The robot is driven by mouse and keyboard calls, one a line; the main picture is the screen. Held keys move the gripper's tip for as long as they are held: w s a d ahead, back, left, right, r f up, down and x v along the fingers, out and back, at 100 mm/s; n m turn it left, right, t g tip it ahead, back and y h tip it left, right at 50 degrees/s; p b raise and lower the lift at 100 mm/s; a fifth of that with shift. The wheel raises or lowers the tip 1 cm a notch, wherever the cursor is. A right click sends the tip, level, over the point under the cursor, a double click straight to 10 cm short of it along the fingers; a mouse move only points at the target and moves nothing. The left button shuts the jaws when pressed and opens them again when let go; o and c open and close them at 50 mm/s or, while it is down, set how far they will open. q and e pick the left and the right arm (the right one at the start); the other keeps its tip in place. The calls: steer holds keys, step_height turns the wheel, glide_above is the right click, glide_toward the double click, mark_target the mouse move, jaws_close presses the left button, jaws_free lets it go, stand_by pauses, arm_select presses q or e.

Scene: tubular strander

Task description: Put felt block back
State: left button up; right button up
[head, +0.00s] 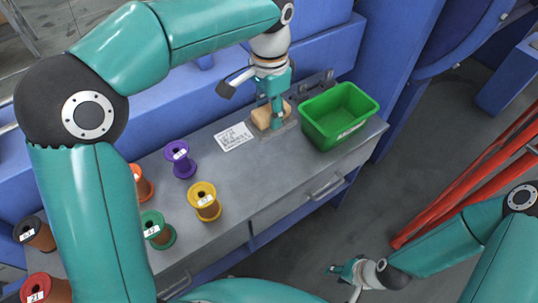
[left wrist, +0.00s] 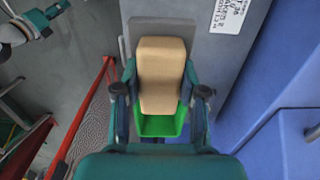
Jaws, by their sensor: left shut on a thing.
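The tan felt block (head: 261,116) is at the back of the grey bench, at a grey holder plate (head: 291,127). My left gripper (head: 276,115) points down at it and is shut on it. In the left wrist view the felt block (left wrist: 160,72) sits between the two fingers, with the grey plate (left wrist: 128,45) behind it. I cannot tell whether the block's underside touches the plate. My right gripper (head: 343,270) is low at the front, away from the bench, and its finger opening is too small to make out.
A green bin (head: 340,115) stands close right of the block. A white label card (head: 233,137) lies left of it. Purple (head: 180,159), yellow (head: 204,201) and green (head: 157,229) spools, among several others, stand further left. A blue wall runs behind the bench. Red rails (head: 470,180) lie right.

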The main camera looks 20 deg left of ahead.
arm_select(q)
steer(key=shift+s+a+f+b, duration=0.1)
steer(key=shift+f+b, duration=0.5)
steer(key=shift+f, duration=4)
steer(key=shift+s+a+f+b, duration=0.1)
steer(key=shift+f+b, duration=0.45)
steer(key=shift+f, duration=4.05)
steer(key=shift+f, duration=0.1)
steer(key=o, duration=1)
steer(key=shift+w, duration=0.1)
step_height(320, 180, up, 12)
steer(key=shift+r+p, duration=0.15)
steer(key=shift+p, duration=0.6)
